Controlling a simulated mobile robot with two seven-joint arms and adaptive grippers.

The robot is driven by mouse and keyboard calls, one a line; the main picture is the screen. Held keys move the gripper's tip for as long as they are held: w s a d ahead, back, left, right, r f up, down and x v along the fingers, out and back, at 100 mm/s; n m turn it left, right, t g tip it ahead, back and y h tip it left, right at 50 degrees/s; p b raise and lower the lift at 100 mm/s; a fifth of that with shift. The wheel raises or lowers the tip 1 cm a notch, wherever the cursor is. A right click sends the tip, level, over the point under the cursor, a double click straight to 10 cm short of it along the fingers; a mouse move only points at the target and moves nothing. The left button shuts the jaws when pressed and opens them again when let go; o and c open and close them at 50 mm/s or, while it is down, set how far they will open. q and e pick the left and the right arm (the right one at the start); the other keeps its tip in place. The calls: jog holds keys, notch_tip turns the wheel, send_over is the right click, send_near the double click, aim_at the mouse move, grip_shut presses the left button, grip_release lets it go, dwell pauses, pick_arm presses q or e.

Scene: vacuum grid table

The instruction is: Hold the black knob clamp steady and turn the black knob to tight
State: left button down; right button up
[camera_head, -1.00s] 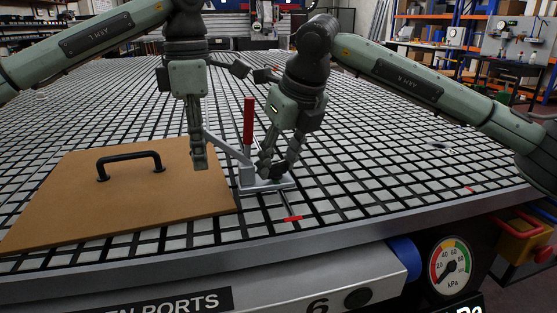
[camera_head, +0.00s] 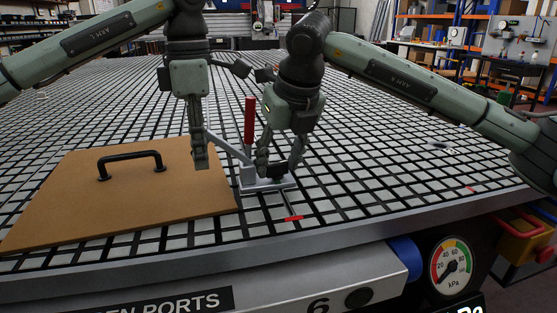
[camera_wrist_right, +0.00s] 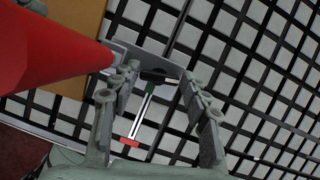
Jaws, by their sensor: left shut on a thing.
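The clamp has a grey metal base (camera_head: 285,186), an upright red handle (camera_head: 249,122) and a slanted grey arm (camera_head: 228,147). Its black knob (camera_head: 277,171) sits low on the base. My left gripper (camera_head: 201,166) is shut at the arm's upper left end; its fingers hide the contact. My right gripper (camera_head: 279,167) is open, pointing down with its fingers on either side of the knob. In the right wrist view the knob (camera_wrist_right: 158,75) lies between the fingertips, with visible gaps. A strip with a green mark (camera_wrist_right: 149,88) and a red end (camera_wrist_right: 131,142) runs from it.
A brown board (camera_head: 120,205) with a black handle (camera_head: 130,158) lies left of the clamp. The gridded table (camera_head: 400,165) is clear to the right. Its front edge and a pressure gauge (camera_head: 451,265) are nearer me. The red handle stands close to my right gripper.

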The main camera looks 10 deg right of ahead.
jog(key=shift+o, duration=0.9)
jog(key=shift+s+r, duration=0.1)
jog(key=shift+r, duration=0.05)
jog(key=v, duration=0.7)
jog(key=shift+r, duration=0.25)
jog(key=shift+d, duration=0.1)
pick_arm(q)
jog(key=c, duration=1.4)
grip_release()
jog(key=shift+o, duration=0.2)
